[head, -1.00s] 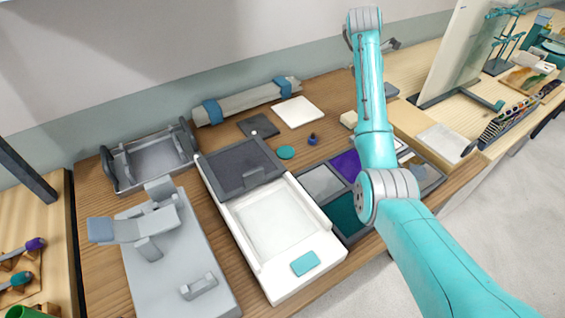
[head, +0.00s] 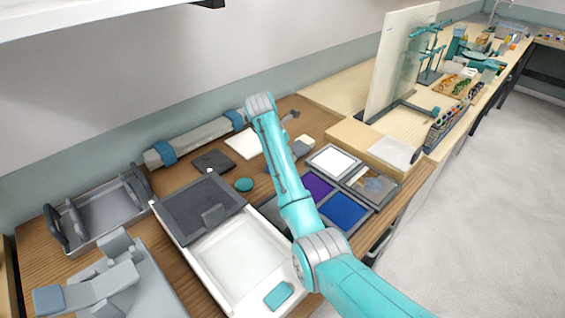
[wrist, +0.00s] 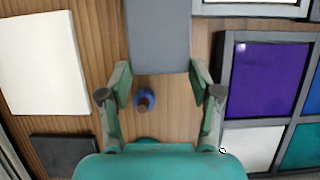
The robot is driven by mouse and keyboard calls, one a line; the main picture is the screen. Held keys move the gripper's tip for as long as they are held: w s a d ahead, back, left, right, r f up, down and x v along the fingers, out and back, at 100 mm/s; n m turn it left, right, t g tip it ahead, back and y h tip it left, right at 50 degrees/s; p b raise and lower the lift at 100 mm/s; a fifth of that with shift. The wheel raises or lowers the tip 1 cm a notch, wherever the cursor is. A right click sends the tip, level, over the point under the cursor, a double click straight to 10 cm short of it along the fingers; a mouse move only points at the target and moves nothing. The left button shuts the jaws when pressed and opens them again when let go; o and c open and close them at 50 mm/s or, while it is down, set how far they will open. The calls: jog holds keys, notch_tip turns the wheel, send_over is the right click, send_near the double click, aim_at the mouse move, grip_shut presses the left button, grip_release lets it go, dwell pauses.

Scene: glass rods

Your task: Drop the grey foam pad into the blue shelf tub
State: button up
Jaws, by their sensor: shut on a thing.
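The grey foam pad (wrist: 158,35) is a flat grey slab at the top middle of the wrist view. My gripper (wrist: 160,72) has its two green fingers at either side of the pad's near end and is shut on it, above the wooden bench. The far end of the pad runs out of the wrist view. In the head view my arm hides most of the gripper, and I cannot make out the pad there. I see no blue shelf tub in either view.
A framed panel set (head: 326,180) with purple, blue and white squares lies right of my arm. A white tray (head: 205,285) with a dark lid is left of it. A white square (head: 243,144), a dark square (head: 212,160) and a small blue knob (wrist: 147,98) lie on the bench.

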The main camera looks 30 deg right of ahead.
jog(key=shift+f, duration=1.8)
jog(key=shift+c, duration=0.3)
jog(key=o, duration=1)
jog(key=shift+r, duration=0.15)
